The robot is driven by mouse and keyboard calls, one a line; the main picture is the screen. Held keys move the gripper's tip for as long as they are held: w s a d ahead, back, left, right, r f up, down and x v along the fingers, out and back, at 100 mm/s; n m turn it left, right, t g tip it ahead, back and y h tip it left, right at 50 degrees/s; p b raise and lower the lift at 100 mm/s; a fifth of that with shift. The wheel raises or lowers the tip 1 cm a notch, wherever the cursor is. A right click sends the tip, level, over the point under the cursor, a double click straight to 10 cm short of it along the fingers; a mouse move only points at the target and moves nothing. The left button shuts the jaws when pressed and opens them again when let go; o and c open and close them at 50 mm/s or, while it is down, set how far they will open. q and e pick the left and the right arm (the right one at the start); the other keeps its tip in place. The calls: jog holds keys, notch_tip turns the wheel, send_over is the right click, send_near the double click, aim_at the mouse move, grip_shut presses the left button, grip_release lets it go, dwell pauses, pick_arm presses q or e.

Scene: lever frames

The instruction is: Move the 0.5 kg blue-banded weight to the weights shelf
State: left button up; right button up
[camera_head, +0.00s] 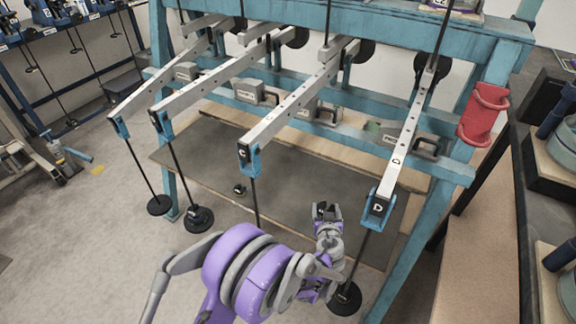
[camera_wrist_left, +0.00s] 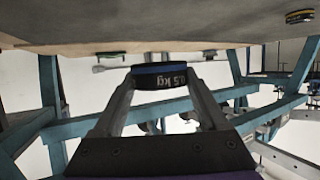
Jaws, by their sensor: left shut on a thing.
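My left gripper (camera_head: 326,211) is over the dark mat, between the hanging rods of levers C and D. In the left wrist view its two fingers (camera_wrist_left: 160,96) are shut on the 0.5 kg weight (camera_wrist_left: 160,77), a dark disc with a blue band and white "0.5 kg" lettering. In the head view only a small dark shape shows at the fingertips. The weight looks clear of the floor. I cannot tell for sure which surface is the weights shelf. My right gripper is not in view.
A teal frame (camera_head: 420,255) carries several grey levers. Lever C (camera_head: 290,112) and lever D (camera_head: 405,140) have rods hanging near my arm. A small dark weight (camera_head: 239,189) lies on the mat (camera_head: 290,165). A bench (camera_head: 525,215) with teal cylinders stands at right.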

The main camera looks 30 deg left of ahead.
pick_arm(q)
jog(key=f+b, duration=0.1)
jog(key=f, duration=0.2)
jog(key=f+b, duration=0.1)
jog(key=f, duration=0.2)
jog(key=f+b, duration=0.1)
jog(key=f, duration=0.2)
jog(key=shift+w+d+f, duration=0.25)
jog(key=shift+w, duration=0.05)
jog(key=shift+f, duration=0.1)
jog(key=o, duration=1.6)
jog(key=shift+c, duration=0.2)
